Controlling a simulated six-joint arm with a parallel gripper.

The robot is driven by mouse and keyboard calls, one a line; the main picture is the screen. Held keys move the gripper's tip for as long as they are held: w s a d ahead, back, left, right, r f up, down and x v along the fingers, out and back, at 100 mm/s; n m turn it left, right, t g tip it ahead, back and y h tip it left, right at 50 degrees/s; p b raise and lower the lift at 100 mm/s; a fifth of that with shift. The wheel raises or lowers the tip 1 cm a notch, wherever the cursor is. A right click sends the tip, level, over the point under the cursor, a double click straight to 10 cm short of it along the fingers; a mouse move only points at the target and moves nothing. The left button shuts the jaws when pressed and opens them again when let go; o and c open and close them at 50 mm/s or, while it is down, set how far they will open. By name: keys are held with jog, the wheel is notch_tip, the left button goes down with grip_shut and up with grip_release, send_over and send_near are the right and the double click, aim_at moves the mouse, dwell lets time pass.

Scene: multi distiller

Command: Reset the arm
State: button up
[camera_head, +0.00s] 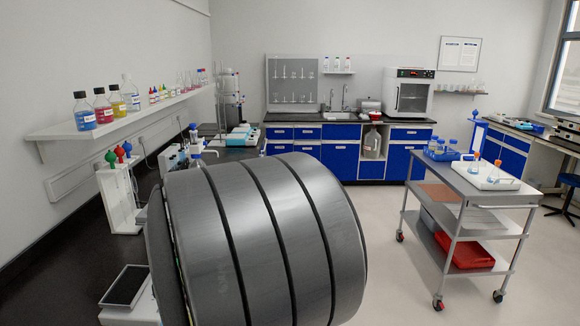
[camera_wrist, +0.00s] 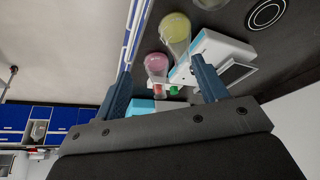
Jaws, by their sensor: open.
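My gripper (camera_wrist: 160,72) shows in the wrist view, with two dark blue-grey fingers set wide apart. It is open, and nothing is clamped between the fingers. Beyond the fingers are a flask with pink liquid (camera_wrist: 157,64) and a flask with yellow liquid (camera_wrist: 175,30). Both look apart from the fingers, and the view is strongly tilted. A white device with a blue edge (camera_wrist: 222,48) is partly behind the right finger. In the head view, a large grey banded part of my arm fills the lower middle and hides the bench behind it. My gripper cannot be seen there.
A wall shelf (camera_head: 60,131) with coloured bottles runs along the left. A black bench (camera_head: 60,250) lies below it, with a pipette stand (camera_head: 118,200) and a small dark-screened device (camera_head: 125,286). A metal trolley (camera_head: 460,187) stands right. Floor between trolley and arm is clear.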

jog(key=w+a+r, duration=0.4)
jog(key=w+a, duration=0.4)
jog(key=a, duration=0.5)
jog(key=shift+w+r+n, duration=0.15)
jog(key=shift+w+n, duration=0.1)
jog(key=shift+n, duration=0.15)
jog(key=shift+d, duration=0.15)
jog(key=s+d+f, duration=0.2)
jog(key=s+d, duration=0.3)
jog(key=d, duration=0.2)
jog(key=s+d+f+m, duration=0.1)
jog(key=s+d+f, duration=0.2)
jog(key=s+d, duration=0.3)
jog(key=shift+s+d+f, duration=0.15)
jog(key=shift+d+f, duration=0.2)
jog(key=shift+d, duration=0.9)
